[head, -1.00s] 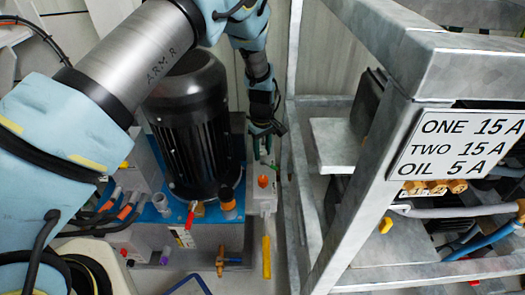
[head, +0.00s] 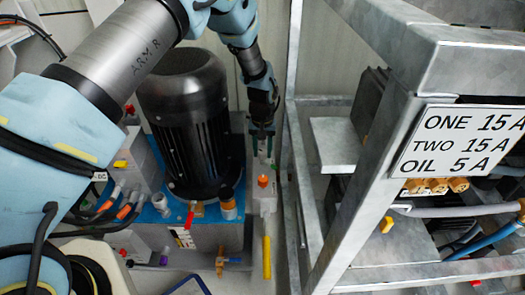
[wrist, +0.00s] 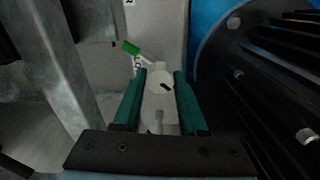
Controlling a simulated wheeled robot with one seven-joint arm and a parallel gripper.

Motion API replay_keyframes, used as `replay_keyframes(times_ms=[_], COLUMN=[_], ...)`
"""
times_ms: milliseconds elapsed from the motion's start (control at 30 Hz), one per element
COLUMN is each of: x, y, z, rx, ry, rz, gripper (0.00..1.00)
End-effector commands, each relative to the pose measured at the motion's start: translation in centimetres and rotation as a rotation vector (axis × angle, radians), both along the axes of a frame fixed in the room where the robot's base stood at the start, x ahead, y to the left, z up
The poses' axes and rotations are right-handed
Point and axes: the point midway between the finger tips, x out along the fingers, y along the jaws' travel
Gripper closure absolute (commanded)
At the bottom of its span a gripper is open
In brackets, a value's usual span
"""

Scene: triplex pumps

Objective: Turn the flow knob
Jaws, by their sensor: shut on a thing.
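In the wrist view, a pale round knob (wrist: 155,84) with a short dark mark sits between the two green fingers of my gripper (wrist: 160,73). The fingers flank it on both sides and are shut on it. I take it for the flow knob, though no label on it can be read. In the head view, my gripper (head: 262,136) points down at the top of a narrow pale valve block (head: 263,204), right of the black motor (head: 184,120). The knob itself is hidden or too small to make out there.
A small green lever (wrist: 130,47) stands just beyond the knob. An orange knob (head: 263,181) and a yellow handle (head: 267,257) are on the block's near side. The motor stands close on the left, and a grey metal frame (head: 302,190) on the right leaves little room.

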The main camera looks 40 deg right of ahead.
Motion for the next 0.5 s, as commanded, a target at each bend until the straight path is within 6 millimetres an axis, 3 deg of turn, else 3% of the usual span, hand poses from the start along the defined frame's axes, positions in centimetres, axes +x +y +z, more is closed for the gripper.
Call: replay_keyframes(times_ms=[500], x=[0.02], y=[0.02], z=[-0.01], rx=[0.000], ry=[0.000], rz=[-0.462], gripper=[1.00])
